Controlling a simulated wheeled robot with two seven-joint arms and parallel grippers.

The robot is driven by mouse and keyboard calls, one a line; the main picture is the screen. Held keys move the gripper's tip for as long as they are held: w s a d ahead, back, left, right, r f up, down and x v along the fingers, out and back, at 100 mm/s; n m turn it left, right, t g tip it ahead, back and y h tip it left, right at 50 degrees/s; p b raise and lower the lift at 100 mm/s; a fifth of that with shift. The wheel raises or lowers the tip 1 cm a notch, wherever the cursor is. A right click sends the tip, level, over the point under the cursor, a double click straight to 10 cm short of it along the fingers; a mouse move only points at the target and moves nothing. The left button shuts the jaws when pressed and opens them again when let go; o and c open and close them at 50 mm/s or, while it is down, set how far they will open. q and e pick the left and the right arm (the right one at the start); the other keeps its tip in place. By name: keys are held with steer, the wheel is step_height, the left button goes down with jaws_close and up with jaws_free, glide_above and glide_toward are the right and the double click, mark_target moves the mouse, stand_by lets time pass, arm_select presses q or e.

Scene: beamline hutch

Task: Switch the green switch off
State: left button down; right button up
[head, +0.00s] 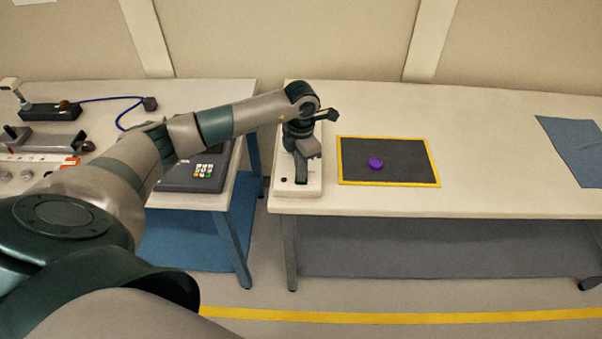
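A white box (310,188) sits near the front left corner of the right table. A thin bit of green, likely part of the green switch, shows on its top under my gripper. The switch's position cannot be made out. My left gripper (302,168) points down right over this box and hides most of its top. Its fingers are dark and small, so I cannot tell whether they are open or touching the switch. My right gripper is out of view.
Right of the box, a dark mat with a yellow border (405,170) carries a purple disc (376,163). A blue cloth (577,148) lies at far right. The left table holds a keypad device (205,172), a blue cable (105,98) and instruments. A gap separates the tables.

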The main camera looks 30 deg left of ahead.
arm_select(q)
steer(key=shift+f, duration=0.3)
steer(key=shift+r, duration=0.75)
steer(key=shift+r+p, duration=1.5)
steer(key=shift+r, duration=1.25)
